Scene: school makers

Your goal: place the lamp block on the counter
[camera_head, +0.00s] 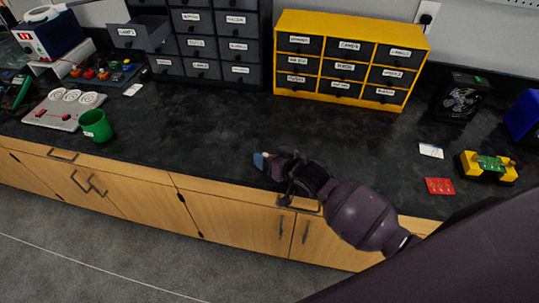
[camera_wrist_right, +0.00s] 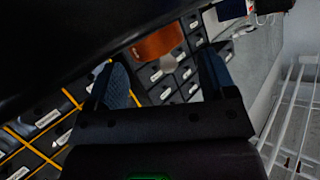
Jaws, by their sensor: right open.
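My right gripper (camera_head: 268,160) is over the front part of the black counter (camera_head: 215,130), pointing left and away. In the right wrist view its two dark blue fingers (camera_wrist_right: 165,85) stand apart. An orange curved piece with a pale part below it (camera_wrist_right: 158,45) shows between and beyond the fingertips. I cannot tell whether it is the lamp block or whether it touches a finger. In the head view only a tiny pale-orange spot shows by the blue fingertip. No lamp block can be made out clearly elsewhere. My left gripper is not in view.
A grey drawer unit (camera_head: 200,45) has one drawer (camera_head: 145,36) pulled out. A yellow drawer cabinet (camera_head: 350,55) stands at the back. A green cup (camera_head: 96,125) is at left. A red card (camera_head: 439,186) and yellow holder (camera_head: 487,168) lie at right. The counter's middle is clear.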

